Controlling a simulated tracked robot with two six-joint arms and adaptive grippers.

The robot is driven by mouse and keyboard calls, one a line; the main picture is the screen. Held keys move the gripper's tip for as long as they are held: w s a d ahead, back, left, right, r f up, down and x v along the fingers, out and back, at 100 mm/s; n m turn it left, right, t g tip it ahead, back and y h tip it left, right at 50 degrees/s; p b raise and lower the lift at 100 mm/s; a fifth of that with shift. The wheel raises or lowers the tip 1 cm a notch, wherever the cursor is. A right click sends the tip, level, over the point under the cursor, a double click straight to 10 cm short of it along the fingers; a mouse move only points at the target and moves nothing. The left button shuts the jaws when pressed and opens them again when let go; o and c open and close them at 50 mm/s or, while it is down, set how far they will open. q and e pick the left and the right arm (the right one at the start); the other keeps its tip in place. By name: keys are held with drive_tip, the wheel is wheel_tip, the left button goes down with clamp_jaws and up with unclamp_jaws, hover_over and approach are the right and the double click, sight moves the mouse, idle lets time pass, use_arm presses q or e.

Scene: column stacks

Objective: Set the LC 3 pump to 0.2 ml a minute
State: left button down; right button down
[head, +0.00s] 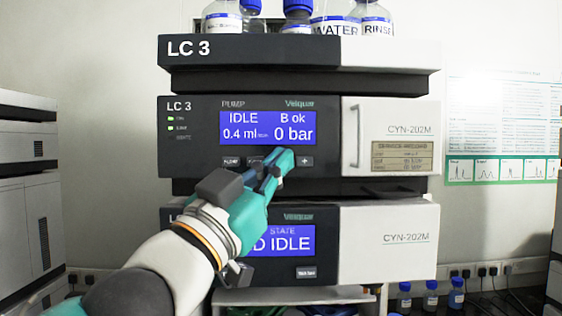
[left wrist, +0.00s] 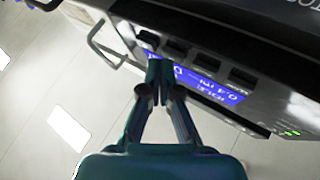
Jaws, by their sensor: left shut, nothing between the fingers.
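The LC 3 pump (head: 325,110) is the middle module of the stack. Its blue display (head: 240,118) reads IDLE, B ok, 0.4 ml and 0 bar. Below it is a row of dark buttons: the pump button (head: 231,161) at the left and the plus button (head: 305,161) at the right. My left gripper (head: 283,160) is shut and empty, its tips at the row just left of the plus button, hiding what is behind. In the left wrist view the shut fingertips (left wrist: 159,67) are close to the upside-down display (left wrist: 212,86) and buttons (left wrist: 208,62). Contact cannot be told.
A lower module (head: 388,240) shows IDLE behind my left arm. Blue-capped bottles (head: 335,18) stand on top of the stack. The pump has a handle (head: 356,136) at its right. Other stacks (head: 25,190) stand at the left edge, and small bottles (head: 430,297) stand lower right.

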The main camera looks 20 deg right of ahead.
use_arm(q)
drive_tip(key=shift+w+d, duration=0.1)
drive_tip(key=shift+w, duration=0.2)
drive_tip(key=shift+s, duration=0.1)
idle(0.5)
drive_tip(key=shift+s+a+b, duration=0.25)
drive_tip(key=shift+s+b, duration=0.15)
drive_tip(key=shift+s, duration=0.3)
drive_tip(key=s+b, duration=0.1)
drive_tip(key=s, duration=0.1)
drive_tip(key=s+a+b, duration=0.1)
drive_tip(key=s+b, duration=0.1)
drive_tip(key=shift+s+a, duration=0.2)
drive_tip(key=shift+s, duration=0.2)
idle(0.7)
